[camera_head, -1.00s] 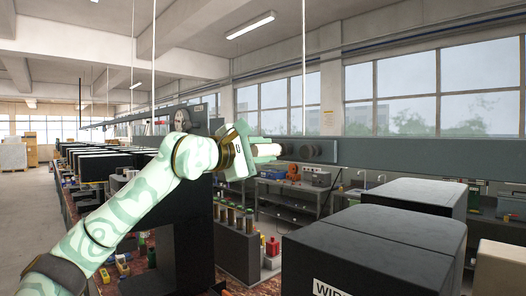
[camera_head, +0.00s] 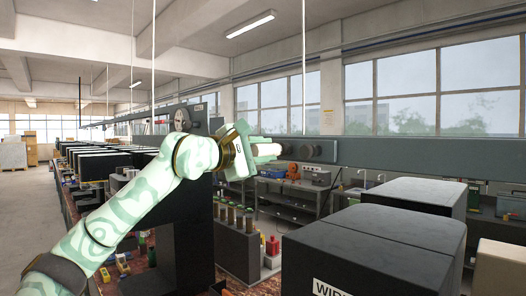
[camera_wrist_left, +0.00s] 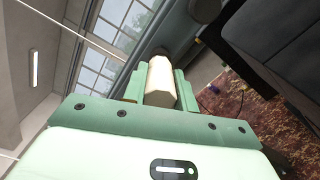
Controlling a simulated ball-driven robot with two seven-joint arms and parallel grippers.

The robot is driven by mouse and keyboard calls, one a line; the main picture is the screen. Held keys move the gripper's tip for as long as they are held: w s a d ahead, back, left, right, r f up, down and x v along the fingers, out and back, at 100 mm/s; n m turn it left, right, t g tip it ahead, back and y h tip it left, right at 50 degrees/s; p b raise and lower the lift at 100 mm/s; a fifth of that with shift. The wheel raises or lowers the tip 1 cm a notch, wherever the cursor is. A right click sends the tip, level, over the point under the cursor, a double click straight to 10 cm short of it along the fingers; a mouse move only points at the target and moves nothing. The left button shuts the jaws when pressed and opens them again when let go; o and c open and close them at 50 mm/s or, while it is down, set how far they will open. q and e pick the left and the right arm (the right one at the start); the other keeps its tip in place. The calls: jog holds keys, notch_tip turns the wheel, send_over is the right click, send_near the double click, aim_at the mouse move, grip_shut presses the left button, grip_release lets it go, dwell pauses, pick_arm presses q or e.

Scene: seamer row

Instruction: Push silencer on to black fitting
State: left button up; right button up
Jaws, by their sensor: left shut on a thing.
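The silencer (camera_wrist_left: 161,82) is a pale cream cylinder. My left gripper (camera_wrist_left: 160,88) is shut on it, with a green finger on either side. In the head view, my left gripper (camera_head: 268,150) points right, and the silencer's pale end (camera_head: 271,149) shows between its fingers. A dark round fitting (camera_head: 286,149) on the grey beam is right in front of that end. In the wrist view, a dark shape lies just beyond the silencer's far end. I cannot tell whether silencer and fitting touch. My right gripper is out of view.
Large black boxes (camera_head: 375,245) stand at the front right. Below the gripper, a dark stand (camera_head: 238,250) holds several upright cylinders. The left aisle is clear.

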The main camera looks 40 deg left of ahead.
pick_arm(q)
jog(key=shift+w, duration=0.35)
jog(key=o, duration=1)
jog(key=shift+s, duration=0.1)
jog(key=s+b, duration=0.2)
jog(key=s, duration=0.3)
jog(key=s+a+b, duration=0.1)
jog(key=s+b, duration=0.1)
jog(key=s, duration=0.3)
jog(key=s+b, duration=0.2)
jog(key=s, duration=0.4)
jog(key=shift+a, duration=0.15)
